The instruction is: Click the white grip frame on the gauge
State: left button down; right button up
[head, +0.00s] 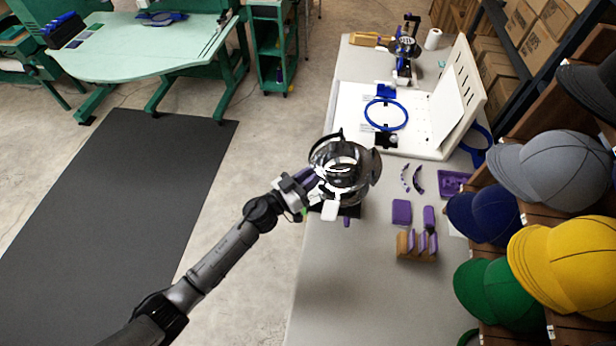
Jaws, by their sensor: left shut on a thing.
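The gauge (368,168) is a shiny metal, drum-like fixture on a dark base at the near left edge of the grey table. White curved bands, which I take for the white grip frame (343,160), lie over the drum; glare makes frame and metal hard to separate. My left gripper (310,187) is at the gauge's left side, shut on the frame's near left part. Its fingers and the frame overlap in the picture, so the exact contact is hidden. Whether the frame is seated or only touching the drum, I cannot tell. My right gripper is not in view.
Purple blocks (402,212), a wooden holder (417,247) and a purple tray (453,183) lie right of the gauge. Behind stand a white board (355,100) with a blue hoop (386,128) and a blue-based fixture (404,70). Caps (565,170) line the right. The table's near part is clear.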

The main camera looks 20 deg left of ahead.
pick_arm(q)
jog(key=shift+d+f+b, duration=0.1)
jog(key=shift+f+b, duration=0.3)
jog(key=shift+f, duration=0.2)
jog(key=shift+w+d+f+b, duration=0.1)
jog(key=shift+d+f+b, duration=0.1)
jog(key=shift+f+b, duration=0.6)
jog(key=shift+d+f+b, duration=0.15)
jog(key=shift+f+b, duration=0.35)
jog(key=shift+f, duration=0.75)
jog(key=shift+d+f, duration=0.1)
jog(key=shift+f, duration=0.3)
jog(key=shift+f+b, duration=0.35)
